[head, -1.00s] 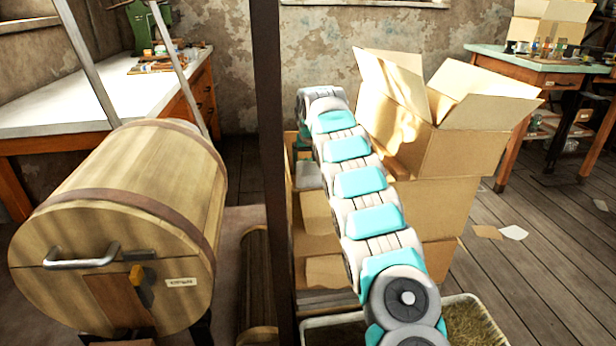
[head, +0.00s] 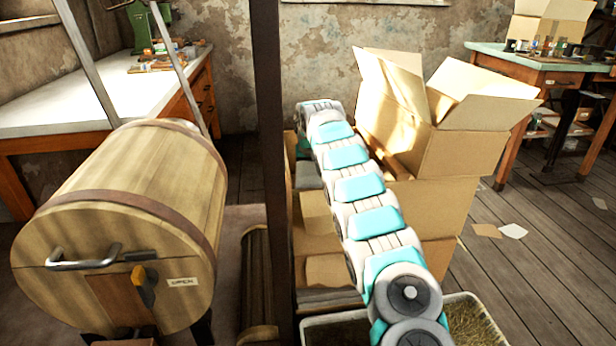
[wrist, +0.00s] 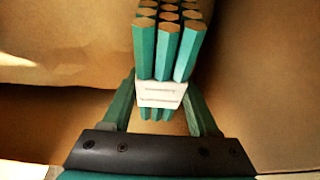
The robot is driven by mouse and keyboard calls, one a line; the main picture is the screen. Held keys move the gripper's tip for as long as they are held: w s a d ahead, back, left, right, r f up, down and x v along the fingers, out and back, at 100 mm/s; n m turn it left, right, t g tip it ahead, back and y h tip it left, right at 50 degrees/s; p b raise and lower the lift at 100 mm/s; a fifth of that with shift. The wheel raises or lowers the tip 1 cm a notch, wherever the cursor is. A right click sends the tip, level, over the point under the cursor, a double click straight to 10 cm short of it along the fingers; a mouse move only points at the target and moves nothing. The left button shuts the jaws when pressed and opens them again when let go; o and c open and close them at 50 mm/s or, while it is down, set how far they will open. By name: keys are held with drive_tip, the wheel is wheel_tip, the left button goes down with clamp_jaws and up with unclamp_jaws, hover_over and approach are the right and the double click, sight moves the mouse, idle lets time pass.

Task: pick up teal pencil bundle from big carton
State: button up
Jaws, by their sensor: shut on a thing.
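The teal pencil bundle (wrist: 164,52) fills the upper middle of the wrist view, its several hexagonal pencils showing bare wood ends and a white band around them. My gripper (wrist: 163,108) is shut on the bundle near the white band, one finger on each side. Brown cardboard walls of the big carton (wrist: 60,85) surround it in the wrist view. In the head view an open carton (head: 455,150) with raised flaps stands behind my arm; the gripper and the bundle are hidden there.
A straw-filled tray (head: 470,325) is at the bottom. A white-topped bench (head: 90,100) is at back left, a green-topped table (head: 560,68) at back right. The right floor is mostly clear.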

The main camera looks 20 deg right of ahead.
clamp_jaws()
drive_tip(key=shift+r, duration=0.1)
idle(0.3)
